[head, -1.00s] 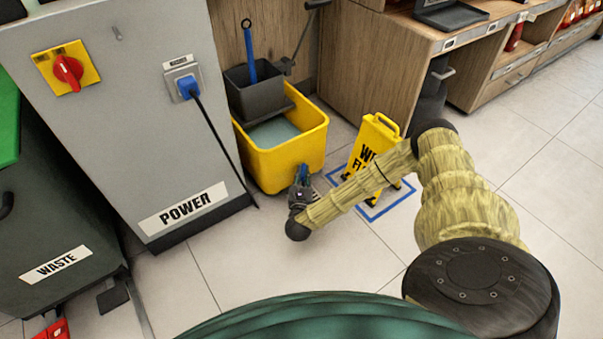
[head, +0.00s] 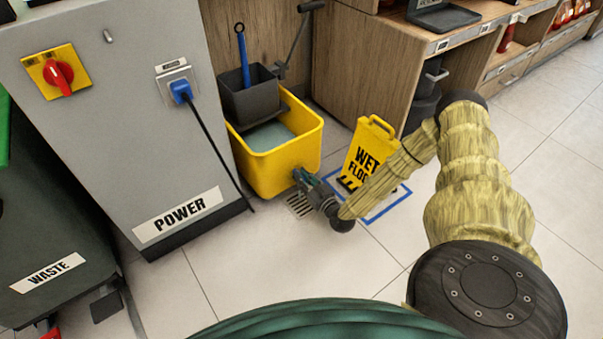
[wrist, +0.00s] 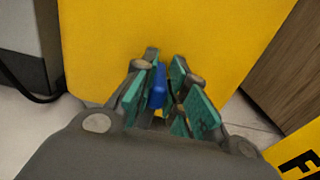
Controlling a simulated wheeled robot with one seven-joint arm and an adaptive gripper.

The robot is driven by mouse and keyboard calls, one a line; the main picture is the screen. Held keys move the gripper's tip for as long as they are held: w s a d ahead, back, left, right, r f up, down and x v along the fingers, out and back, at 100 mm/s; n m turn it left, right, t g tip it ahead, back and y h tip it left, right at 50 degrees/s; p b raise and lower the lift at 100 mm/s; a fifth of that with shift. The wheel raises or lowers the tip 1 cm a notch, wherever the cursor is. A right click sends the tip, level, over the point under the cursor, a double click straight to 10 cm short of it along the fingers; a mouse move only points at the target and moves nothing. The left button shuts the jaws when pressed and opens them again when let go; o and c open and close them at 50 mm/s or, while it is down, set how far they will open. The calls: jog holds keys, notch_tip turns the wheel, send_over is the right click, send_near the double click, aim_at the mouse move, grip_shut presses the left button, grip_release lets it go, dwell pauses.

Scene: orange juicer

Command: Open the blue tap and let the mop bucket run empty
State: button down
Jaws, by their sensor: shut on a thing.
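The yellow mop bucket (head: 310,150) stands on the floor beside the grey power cabinet, with grey-green water (head: 268,136) in it. The blue tap (wrist: 158,88) is low on the bucket's front; in the wrist view its handle shows between the teal finger pads. My gripper (wrist: 164,78) is shut on the tap handle. In the head view my gripper (head: 306,181) is at the bucket's lower front right corner and hides most of the tap. I cannot tell whether water runs from it.
A floor drain grate (head: 299,205) lies just below the tap. A yellow wet floor sign (head: 366,152) stands close to the right, behind my forearm, on a blue-taped square. The power cabinet (head: 130,130) with a hanging black cable (head: 215,150) is at the left. Front floor is clear.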

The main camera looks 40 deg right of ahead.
jog(key=shift+f, duration=0.1)
dwell(0.4)
jog(key=c, duration=1.7)
grip_release()
jog(key=s, duration=1.2)
jog(key=shift+d, duration=0.1)
